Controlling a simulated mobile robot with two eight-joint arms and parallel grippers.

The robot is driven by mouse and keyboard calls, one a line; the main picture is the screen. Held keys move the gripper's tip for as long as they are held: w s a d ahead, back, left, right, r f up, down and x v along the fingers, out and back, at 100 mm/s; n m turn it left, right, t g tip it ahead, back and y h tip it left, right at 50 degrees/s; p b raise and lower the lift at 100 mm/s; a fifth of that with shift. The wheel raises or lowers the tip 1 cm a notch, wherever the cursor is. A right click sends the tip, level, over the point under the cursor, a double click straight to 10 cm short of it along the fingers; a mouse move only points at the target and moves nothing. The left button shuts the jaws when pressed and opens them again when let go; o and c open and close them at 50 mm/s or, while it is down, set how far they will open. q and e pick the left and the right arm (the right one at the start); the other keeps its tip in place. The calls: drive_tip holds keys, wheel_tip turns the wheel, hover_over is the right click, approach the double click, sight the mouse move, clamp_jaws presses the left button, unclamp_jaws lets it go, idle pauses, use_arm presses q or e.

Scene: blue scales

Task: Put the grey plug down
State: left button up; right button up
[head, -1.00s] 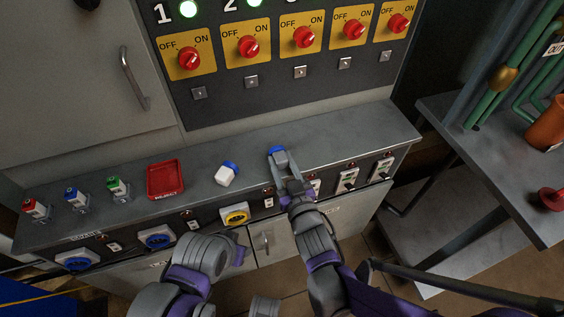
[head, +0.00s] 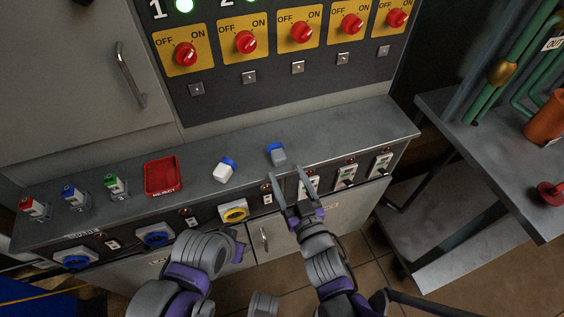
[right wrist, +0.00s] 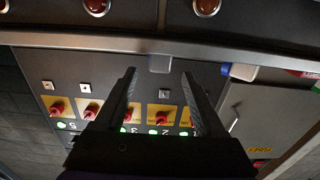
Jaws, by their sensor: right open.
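The grey plug (head: 277,155), with a blue end, rests on the grey counter top (head: 330,132) near its front edge. In the right wrist view the grey plug (right wrist: 160,63) shows just beyond the fingertips, in line with the gap between them. My right gripper (head: 285,173) is open and empty, on the near side of the plug and apart from it. Its two fingers (right wrist: 158,74) stand wide in the right wrist view. Of my left arm only links show at the bottom; its gripper is not visible.
A white plug with a blue end (head: 224,170) lies to the left of the grey plug. Further left are a red tray (head: 162,177) and several small coloured plugs. A switch panel (head: 272,85) rises behind. The counter to the right of the grey plug is clear.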

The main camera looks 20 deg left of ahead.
drive_tip(key=v, duration=0.6)
drive_tip(key=shift+w+d, duration=0.1)
drive_tip(key=w+d+f+m+g+h, duration=0.1)
drive_tip(key=d+f+m+g+h, duration=0.2)
drive_tip(key=d, duration=0.4)
drive_tip(key=w+d+f+m+h, duration=0.1)
drive_tip(key=d+f+m+h, duration=0.15)
drive_tip(key=d+h, duration=0.4)
drive_tip(key=s+d+f+m+g, duration=0.1)
drive_tip(key=s+d+f+g, duration=0.2)
drive_tip(key=s+d+g, duration=0.4)
drive_tip(key=s+d, duration=0.2)
drive_tip(key=s, duration=0.4)
drive_tip(key=shift+d+f, duration=0.35)
drive_tip(key=shift+f, duration=0.05)
drive_tip(key=shift+r+h, duration=0.1)
drive_tip(key=shift+h, duration=0.15)
